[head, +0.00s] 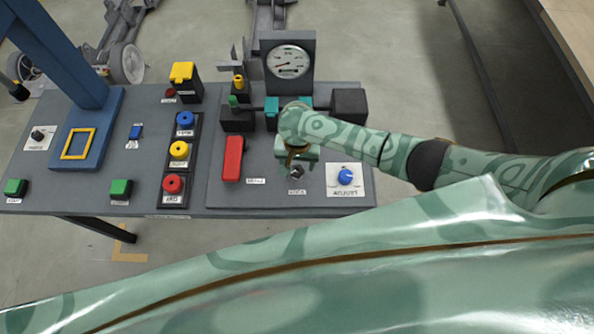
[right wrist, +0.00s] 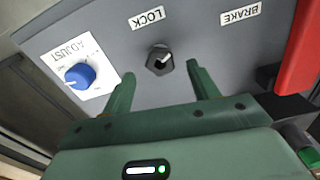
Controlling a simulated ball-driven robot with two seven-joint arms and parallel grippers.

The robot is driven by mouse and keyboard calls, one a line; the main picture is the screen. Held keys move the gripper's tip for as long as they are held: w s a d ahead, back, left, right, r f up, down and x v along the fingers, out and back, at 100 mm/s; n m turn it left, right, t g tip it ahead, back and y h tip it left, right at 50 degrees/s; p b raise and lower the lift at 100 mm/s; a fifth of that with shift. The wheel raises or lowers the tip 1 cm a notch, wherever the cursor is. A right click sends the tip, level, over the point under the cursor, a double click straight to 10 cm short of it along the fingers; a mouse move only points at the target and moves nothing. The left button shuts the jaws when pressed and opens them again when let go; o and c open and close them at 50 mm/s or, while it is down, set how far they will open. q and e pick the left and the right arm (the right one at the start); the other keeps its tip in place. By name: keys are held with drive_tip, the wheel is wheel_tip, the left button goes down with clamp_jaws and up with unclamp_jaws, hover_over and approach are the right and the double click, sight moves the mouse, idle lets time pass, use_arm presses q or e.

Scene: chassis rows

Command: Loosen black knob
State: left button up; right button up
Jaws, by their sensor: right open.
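A black knob (right wrist: 160,60) with a light pointer mark sits on the grey panel below the LOCK label (right wrist: 147,18) in the right wrist view. My right gripper (right wrist: 160,70) is open, its two green fingers pointing at the panel on either side of the knob. The knob appears between and slightly beyond the fingertips; I cannot tell whether they touch it. In the head view my right gripper (head: 297,163) hangs over the panel just behind the LOCK label, and hides the knob. Another black knob (head: 38,134) sits on a white plate at the far left. My left gripper is not in view.
The blue ADJUST knob (head: 345,178) is close on the right. A red BRAKE handle (head: 233,158) stands on the left. Behind are teal blocks (head: 271,113), a black block (head: 349,104) and a gauge (head: 289,62). Coloured buttons (head: 179,150) stand further left.

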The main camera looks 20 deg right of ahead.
sight(297, 169)
wheel_tip(297, 169, down, 4)
drive_tip(key=shift+r+b, duration=0.15)
drive_tip(key=shift+b, duration=0.55)
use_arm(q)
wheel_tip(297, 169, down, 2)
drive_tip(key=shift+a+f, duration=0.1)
